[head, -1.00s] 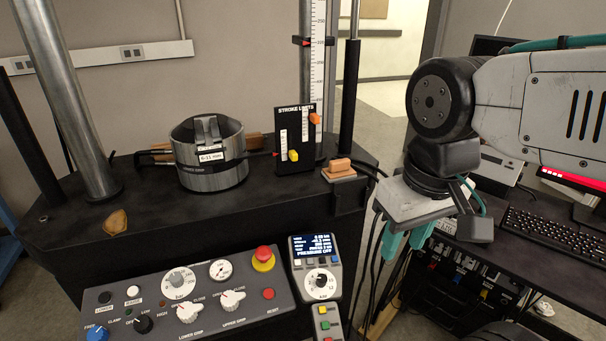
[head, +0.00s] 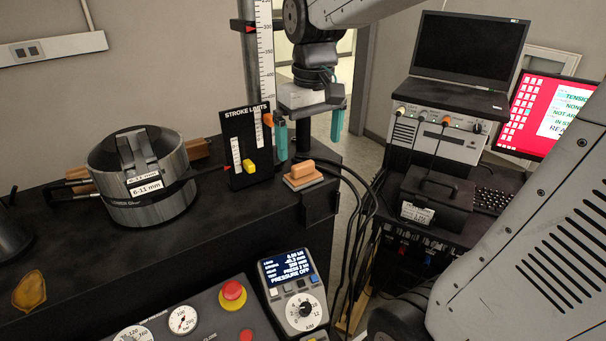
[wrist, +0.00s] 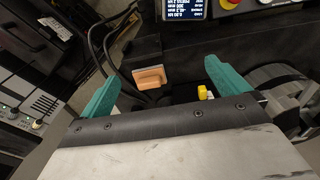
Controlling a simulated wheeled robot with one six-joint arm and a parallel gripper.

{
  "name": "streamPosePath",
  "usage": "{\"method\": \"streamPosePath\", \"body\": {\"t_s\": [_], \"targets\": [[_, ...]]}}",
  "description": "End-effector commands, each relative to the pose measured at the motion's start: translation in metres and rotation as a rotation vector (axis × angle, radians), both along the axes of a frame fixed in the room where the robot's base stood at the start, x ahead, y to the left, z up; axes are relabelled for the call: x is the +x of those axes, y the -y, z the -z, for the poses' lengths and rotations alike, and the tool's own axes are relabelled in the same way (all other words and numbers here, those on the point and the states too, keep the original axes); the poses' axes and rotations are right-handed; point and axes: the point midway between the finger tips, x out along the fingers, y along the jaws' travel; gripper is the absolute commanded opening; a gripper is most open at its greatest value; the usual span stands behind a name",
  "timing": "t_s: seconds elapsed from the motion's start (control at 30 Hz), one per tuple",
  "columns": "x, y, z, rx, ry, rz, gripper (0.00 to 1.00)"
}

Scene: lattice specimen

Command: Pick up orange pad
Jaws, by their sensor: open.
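The orange pad (head: 299,172) is a small block on a lighter, flat base at the right end of the black bench, beside the stroke limits panel. It also shows in the wrist view (wrist: 150,77), between and beyond the fingertips. My gripper (head: 309,141) is open and empty, with its teal fingers pointing down above and behind the pad in the head view. In the wrist view my gripper (wrist: 160,80) has its two teal fingers spread wide, and neither touches the pad.
The stroke limits panel (head: 247,148), with yellow and orange sliders, stands just left of the pad. A metal cylinder (head: 150,205) stands farther left. The handheld display unit (head: 293,290) is in front. Black cables (head: 362,215) hang right of the pad.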

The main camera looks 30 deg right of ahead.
Motion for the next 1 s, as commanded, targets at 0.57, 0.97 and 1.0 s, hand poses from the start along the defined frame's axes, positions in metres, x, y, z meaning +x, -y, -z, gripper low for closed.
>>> {"method": "streamPosePath", "body": {"t_s": [0.57,0.97,1.0], "targets": [[0.101,0.057,0.051,0.008,-0.046,0.001,1.0],[0.101,0.057,0.096,0.008,-0.045,0.002,1.0],[0.101,0.057,0.101,0.008,-0.045,0.002,1.0]]}}
